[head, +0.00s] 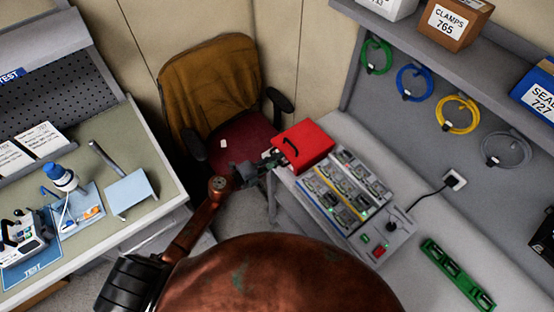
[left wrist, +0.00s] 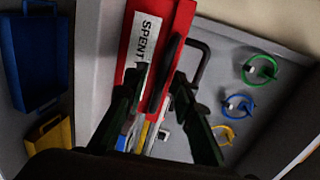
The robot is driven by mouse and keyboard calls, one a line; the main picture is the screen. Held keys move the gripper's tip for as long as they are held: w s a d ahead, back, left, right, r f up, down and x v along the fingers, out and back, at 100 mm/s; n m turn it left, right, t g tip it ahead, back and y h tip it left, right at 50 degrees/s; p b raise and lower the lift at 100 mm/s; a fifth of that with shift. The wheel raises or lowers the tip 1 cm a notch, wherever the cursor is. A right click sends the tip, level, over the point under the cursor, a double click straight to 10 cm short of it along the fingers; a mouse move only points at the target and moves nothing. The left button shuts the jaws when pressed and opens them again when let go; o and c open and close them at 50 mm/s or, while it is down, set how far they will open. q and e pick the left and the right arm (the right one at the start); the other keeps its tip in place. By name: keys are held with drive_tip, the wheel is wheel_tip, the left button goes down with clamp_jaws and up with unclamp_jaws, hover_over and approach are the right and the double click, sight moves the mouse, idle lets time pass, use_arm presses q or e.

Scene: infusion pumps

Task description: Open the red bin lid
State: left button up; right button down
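The red bin (head: 312,139) stands at the left end of the grey bench, its red top in place with a dark handle (head: 291,147) on it. In the left wrist view the red bin (left wrist: 183,22) shows a white label reading SPENT. My left gripper (head: 273,160) is at the bin's left front side. In the left wrist view the left gripper (left wrist: 160,76) has its two fingers apart, in front of the bin, with a dark bar between them. I cannot tell whether they touch it. My right gripper is not in view.
A tray of grey modules (head: 345,190) sits on the bench just in front of the bin. A chair (head: 215,95) stands behind and left. Coloured cable loops (head: 415,82) hang on the back panel. A second bench (head: 140,170) is at left.

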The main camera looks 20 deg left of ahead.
use_arm(q)
drive_tip(key=shift+c, duration=0.7)
clamp_jaws()
